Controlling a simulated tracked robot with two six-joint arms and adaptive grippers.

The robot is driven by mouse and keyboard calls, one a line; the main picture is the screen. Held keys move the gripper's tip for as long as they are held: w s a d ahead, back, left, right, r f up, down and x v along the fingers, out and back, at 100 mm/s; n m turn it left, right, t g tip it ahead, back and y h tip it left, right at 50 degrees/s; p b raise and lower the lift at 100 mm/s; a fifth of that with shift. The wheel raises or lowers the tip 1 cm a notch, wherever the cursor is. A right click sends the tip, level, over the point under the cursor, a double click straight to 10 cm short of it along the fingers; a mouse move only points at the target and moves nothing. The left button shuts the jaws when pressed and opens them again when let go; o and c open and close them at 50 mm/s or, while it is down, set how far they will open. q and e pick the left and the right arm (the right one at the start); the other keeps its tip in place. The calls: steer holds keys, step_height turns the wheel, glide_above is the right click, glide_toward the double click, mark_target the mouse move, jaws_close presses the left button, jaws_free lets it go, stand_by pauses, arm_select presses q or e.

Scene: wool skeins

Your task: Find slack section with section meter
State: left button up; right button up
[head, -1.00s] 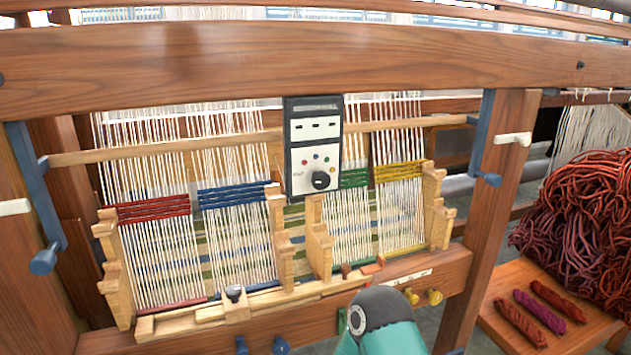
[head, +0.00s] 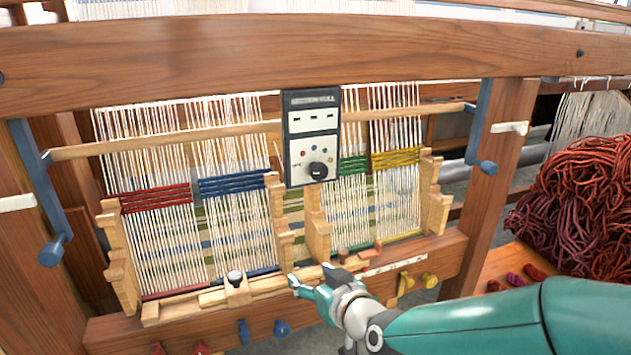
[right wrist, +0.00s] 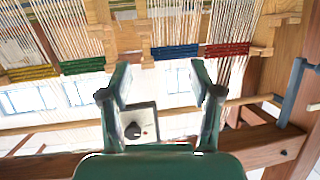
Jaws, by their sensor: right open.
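Four warp sections carry coloured bands: red (head: 155,198), blue (head: 232,186), green (head: 352,165) and yellow (head: 396,158). Which one is slack I cannot tell. My right gripper (head: 310,277) is open and empty in front of the lower rail, below the panel. In the right wrist view, the picture is inverted and the panel's knob (right wrist: 133,130) shows between the open fingers (right wrist: 160,92). My left gripper is not in view.
Dark red wool (head: 580,195) is heaped at the right. Notched wooden dividers (head: 318,232) separate the sections.

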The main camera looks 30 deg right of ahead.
mark_target(320, 174)
steer(key=s+d+r+m+t+h, duration=0.1)
steer(key=s+d+r+t+h, duration=0.15)
steer(key=r, duration=0.45)
steer(key=s+d+r+t+h, duration=0.1)
steer(key=s+d+r, duration=0.15)
steer(key=r, duration=0.55)
steer(key=p+x, duration=0.1)
steer(key=x, duration=0.4)
steer(key=p+x, duration=0.1)
steer(key=x, duration=0.5)
steer(key=p+x, duration=0.1)
steer(key=x, duration=0.4)
steer(key=shift+w+a+f+p, duration=0.2)
steer(key=shift+w+a+p, duration=0.05)
steer(key=shift+p, duration=0.1)
